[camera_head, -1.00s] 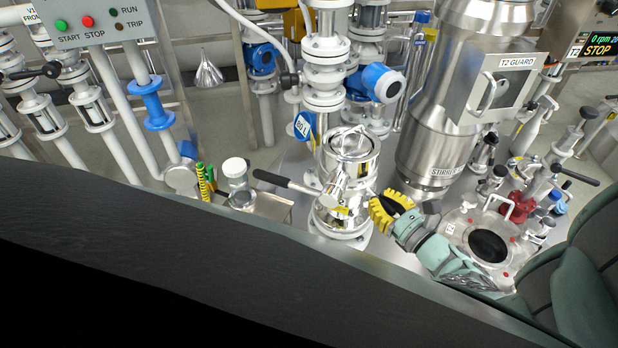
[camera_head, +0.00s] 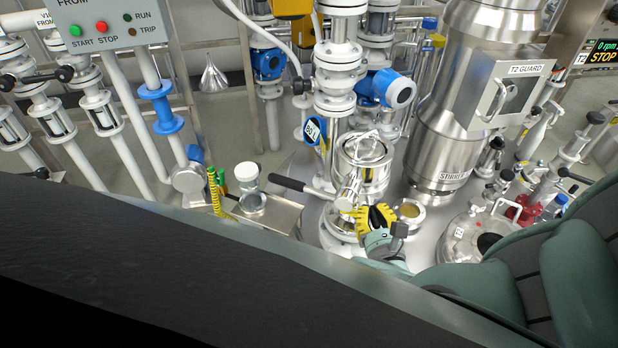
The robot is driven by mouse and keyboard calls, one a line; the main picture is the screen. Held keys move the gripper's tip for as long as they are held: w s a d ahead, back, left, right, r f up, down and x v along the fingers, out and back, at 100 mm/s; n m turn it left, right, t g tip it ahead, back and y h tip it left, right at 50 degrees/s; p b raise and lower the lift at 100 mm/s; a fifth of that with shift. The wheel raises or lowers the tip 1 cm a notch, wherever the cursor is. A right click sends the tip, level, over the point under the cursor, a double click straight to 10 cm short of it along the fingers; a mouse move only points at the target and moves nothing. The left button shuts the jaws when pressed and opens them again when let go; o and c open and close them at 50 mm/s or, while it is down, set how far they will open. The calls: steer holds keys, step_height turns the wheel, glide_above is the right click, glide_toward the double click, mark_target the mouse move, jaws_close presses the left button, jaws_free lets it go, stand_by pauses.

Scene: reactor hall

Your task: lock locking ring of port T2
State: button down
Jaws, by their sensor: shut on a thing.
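A bright steel canister (camera_head: 362,158) stands tilted at centre, with a long dark-gripped lever (camera_head: 287,184) reaching left from its lower side. Below it is a steel collar with a round base flange (camera_head: 338,238); this looks like the port with its locking ring. My gripper (camera_head: 372,220), with yellow ribbed fingers, is at the right side of this collar. It is shut, seemingly on the locking ring; the fingers hide the contact. No port label is readable at the collar, and I cannot tell the ring's angle.
A small open round steel port (camera_head: 411,211) lies right of my gripper. A lid marked T2 (camera_head: 462,232) with several fittings is at right, below the T2 GUARD box (camera_head: 520,88). Blue-capped pipework stands behind.

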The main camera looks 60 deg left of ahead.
steer(key=shift+a+r, duration=0.1)
steer(key=c, duration=1)
jaws_free()
steer(key=shift+s, duration=0.1)
steer(key=v, duration=1.2)
